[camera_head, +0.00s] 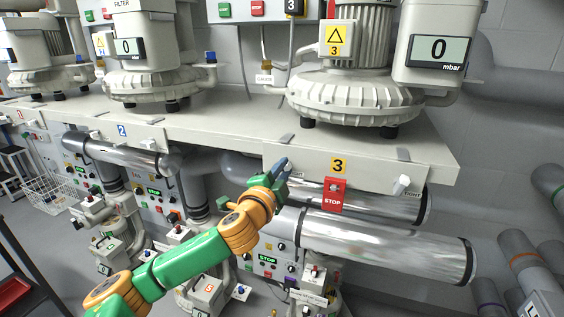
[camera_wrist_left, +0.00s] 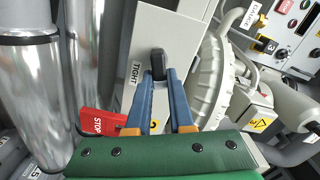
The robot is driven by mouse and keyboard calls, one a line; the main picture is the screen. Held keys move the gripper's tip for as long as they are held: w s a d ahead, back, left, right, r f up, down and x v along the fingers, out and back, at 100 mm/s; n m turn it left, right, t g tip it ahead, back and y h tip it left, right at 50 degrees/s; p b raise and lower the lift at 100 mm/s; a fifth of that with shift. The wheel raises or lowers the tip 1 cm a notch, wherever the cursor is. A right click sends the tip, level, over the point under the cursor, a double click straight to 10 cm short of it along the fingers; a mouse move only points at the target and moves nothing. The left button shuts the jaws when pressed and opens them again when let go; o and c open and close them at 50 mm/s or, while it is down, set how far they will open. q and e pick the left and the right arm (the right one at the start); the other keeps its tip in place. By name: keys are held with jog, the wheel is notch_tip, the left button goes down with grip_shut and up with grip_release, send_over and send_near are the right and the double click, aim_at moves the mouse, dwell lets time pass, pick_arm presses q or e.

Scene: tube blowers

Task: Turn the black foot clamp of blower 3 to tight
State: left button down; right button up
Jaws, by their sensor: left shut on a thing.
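Blower 3 (camera_head: 355,100) stands on the bench at the right in the head view. Below it is the pale front panel (camera_head: 370,167) with the yellow 3 label. My left gripper (camera_head: 281,165) reaches the left end of this panel and covers the black foot clamp there. In the left wrist view the black clamp (camera_wrist_left: 157,62) is between the tips of my left gripper (camera_wrist_left: 158,76), which is shut on it. A TIGHT label (camera_wrist_left: 136,74) lies just left of the clamp in that view. The clamp's exact angle is hard to tell. My right gripper is not in view.
A red STOP sign (camera_head: 333,194) hangs under the panel label. Blower 2 (camera_head: 150,65) stands further left on the bench.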

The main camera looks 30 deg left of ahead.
pick_arm(q)
jog(key=shift+f+m+p, duration=0.15)
jog(key=shift+m+p, duration=0.3)
jog(key=shift+m, duration=0.6)
jog(key=shift+f+m+p, duration=0.15)
jog(key=shift+m+p, duration=0.3)
jog(key=shift+m, duration=0.6)
jog(key=c, duration=0.8)
grip_release()
jog(key=shift+f, duration=0.1)
jog(key=b+v, duration=0.2)
jog(key=v, duration=0.5)
jog(key=shift+b, duration=0.3)
